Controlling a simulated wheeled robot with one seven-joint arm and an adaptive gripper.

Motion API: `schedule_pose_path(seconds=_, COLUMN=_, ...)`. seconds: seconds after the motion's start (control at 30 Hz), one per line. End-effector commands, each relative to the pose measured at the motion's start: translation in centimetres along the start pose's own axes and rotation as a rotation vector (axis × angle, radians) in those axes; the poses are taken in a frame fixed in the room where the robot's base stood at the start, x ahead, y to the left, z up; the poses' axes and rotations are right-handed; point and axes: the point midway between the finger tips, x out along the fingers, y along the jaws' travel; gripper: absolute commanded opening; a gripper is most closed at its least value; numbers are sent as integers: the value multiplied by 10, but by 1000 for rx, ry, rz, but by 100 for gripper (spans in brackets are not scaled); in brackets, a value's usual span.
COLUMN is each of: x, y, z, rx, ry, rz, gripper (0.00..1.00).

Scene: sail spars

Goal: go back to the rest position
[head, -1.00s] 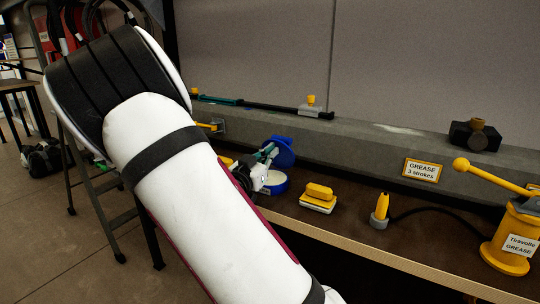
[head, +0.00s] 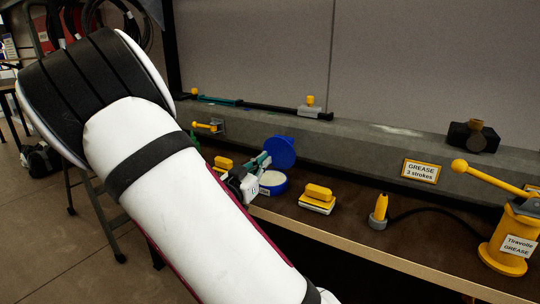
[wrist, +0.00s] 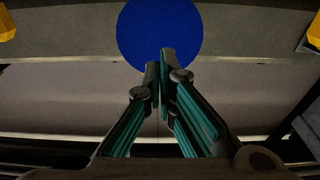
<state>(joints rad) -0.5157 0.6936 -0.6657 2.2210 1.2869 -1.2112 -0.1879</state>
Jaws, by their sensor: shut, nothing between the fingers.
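My gripper (head: 264,157) is over the bench, with its teal fingers close to the open blue tub (head: 272,182) and its upright blue lid (head: 283,150). In the wrist view my gripper (wrist: 160,62) is shut, with its fingertips together and nothing between them. The round blue lid (wrist: 160,25) shows behind the tips there. I cannot tell whether the fingers touch the lid. My white arm covers part of the bench's left end.
A yellow-handled block (head: 317,199), a yellow grease nozzle (head: 379,212) and a yellow grease pump (head: 507,242) stand along the bench (head: 350,232). A grey beam (head: 370,150) runs behind them. Open floor (head: 50,250) lies left.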

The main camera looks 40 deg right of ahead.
Motion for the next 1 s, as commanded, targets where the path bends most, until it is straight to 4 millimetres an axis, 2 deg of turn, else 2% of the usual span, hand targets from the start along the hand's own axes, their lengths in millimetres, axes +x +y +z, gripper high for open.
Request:
schedule_pose_path(seconds=0.1, x=-15, y=-1, z=-1, rx=0, ry=1, rz=-2, gripper=0)
schedule_pose_path(seconds=0.23, x=-24, y=0, z=-1, rx=1, ry=0, rz=0, gripper=0)
schedule_pose_path(seconds=0.8, x=-25, y=0, z=0, rx=3, ry=-5, rz=-2, gripper=0)
schedule_pose_path(seconds=0.93, x=-23, y=-8, z=6, rx=35, ry=-92, rz=-45, gripper=0)
schedule_pose_path(seconds=1.0, x=-25, y=-18, z=12, rx=69, ry=-189, rz=-100, gripper=0)
